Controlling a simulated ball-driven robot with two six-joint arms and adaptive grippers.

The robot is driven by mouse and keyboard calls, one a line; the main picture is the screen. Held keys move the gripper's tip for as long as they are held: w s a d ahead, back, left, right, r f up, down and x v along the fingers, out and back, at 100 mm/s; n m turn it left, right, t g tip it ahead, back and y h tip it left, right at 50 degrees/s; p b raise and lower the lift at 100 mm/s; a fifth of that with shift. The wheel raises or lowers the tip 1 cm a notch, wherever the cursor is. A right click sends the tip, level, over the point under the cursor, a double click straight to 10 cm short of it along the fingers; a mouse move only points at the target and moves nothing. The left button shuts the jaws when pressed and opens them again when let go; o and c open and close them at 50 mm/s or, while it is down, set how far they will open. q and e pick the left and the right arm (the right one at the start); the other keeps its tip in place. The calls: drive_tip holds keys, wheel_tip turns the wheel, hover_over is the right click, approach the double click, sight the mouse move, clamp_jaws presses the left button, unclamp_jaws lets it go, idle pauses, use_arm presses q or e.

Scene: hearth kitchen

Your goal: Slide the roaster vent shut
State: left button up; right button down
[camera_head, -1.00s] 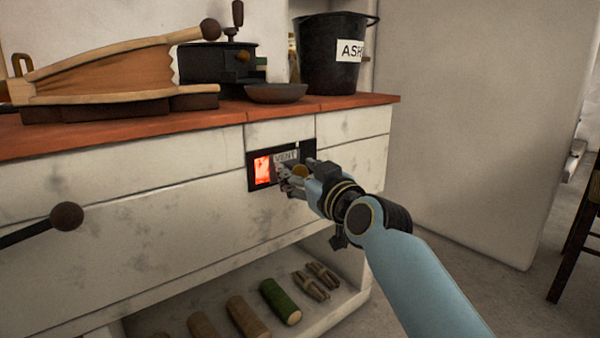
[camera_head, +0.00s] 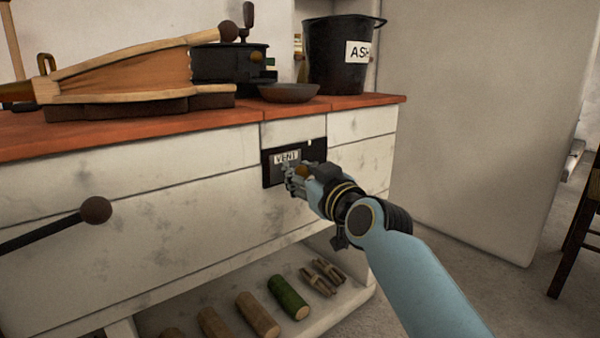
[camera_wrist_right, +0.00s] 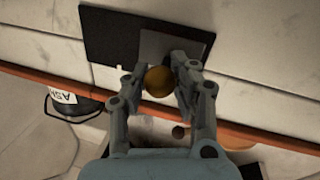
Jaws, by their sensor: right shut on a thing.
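The roaster vent is a dark frame (camera_head: 314,152) with a grey sliding plate labelled VENT (camera_head: 286,157), set in the white front below the counter. The plate lies at the frame's left side, and no red glow shows. In the right wrist view the plate (camera_wrist_right: 158,46) and the dark frame (camera_wrist_right: 108,36) are at the top. My right gripper (camera_head: 292,180) is shut on the round brass knob (camera_wrist_right: 159,81) of the plate, with one finger on each side of it in the wrist view. My left gripper is not in view.
On the red-brown counter (camera_head: 130,126) stand a bellows (camera_head: 120,75), a dark roaster with a crank (camera_head: 230,63), a shallow bowl (camera_head: 288,93) and an ash bucket (camera_head: 335,60). Several logs (camera_head: 258,315) lie on the low shelf. A dark handle with a round knob (camera_head: 96,210) sticks out at left.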

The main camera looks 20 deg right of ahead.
drive_tip(key=shift+s+f, duration=0.1)
drive_tip(key=shift+f, duration=0.05)
drive_tip(key=c, duration=1.5)
unclamp_jaws()
drive_tip(key=o, duration=0.5)
drive_tip(key=shift+a, duration=0.2)
drive_tip(key=s, duration=0.4)
drive_tip(key=s+d, duration=0.1)
drive_tip(key=s, duration=0.3)
drive_tip(key=s+d, duration=0.1)
drive_tip(key=s, duration=0.3)
